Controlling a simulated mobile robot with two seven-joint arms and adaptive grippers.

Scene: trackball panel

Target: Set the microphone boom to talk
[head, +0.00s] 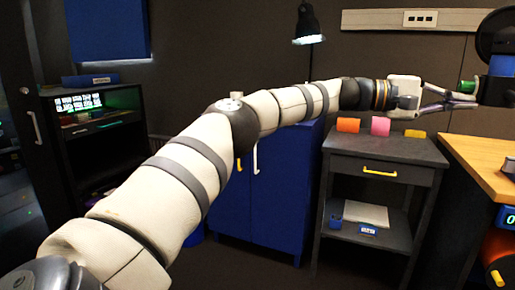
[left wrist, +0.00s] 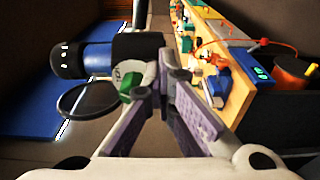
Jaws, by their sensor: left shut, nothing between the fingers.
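The microphone is blue and black and sits at the right edge of the head view (head: 502,66). In the left wrist view it lies across the upper left (left wrist: 98,60), with a round dark pop filter (left wrist: 85,101) below it. A green part (left wrist: 130,88) beside a pale dial-like piece is at the microphone's right end; its lettering is too small to read surely. My left gripper (head: 474,99) is shut and empty, its fingertips close to the green part (head: 467,87). In the left wrist view the fingertips (left wrist: 172,82) meet just right of it. Whether they touch is unclear. My right gripper is out of view.
A wooden desk (head: 482,160) is at the right, with several small items along it in the left wrist view. A dark side table (head: 388,148) with coloured cards stands below the forearm. A blue cabinet (head: 275,195) and a lamp (head: 308,25) are behind.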

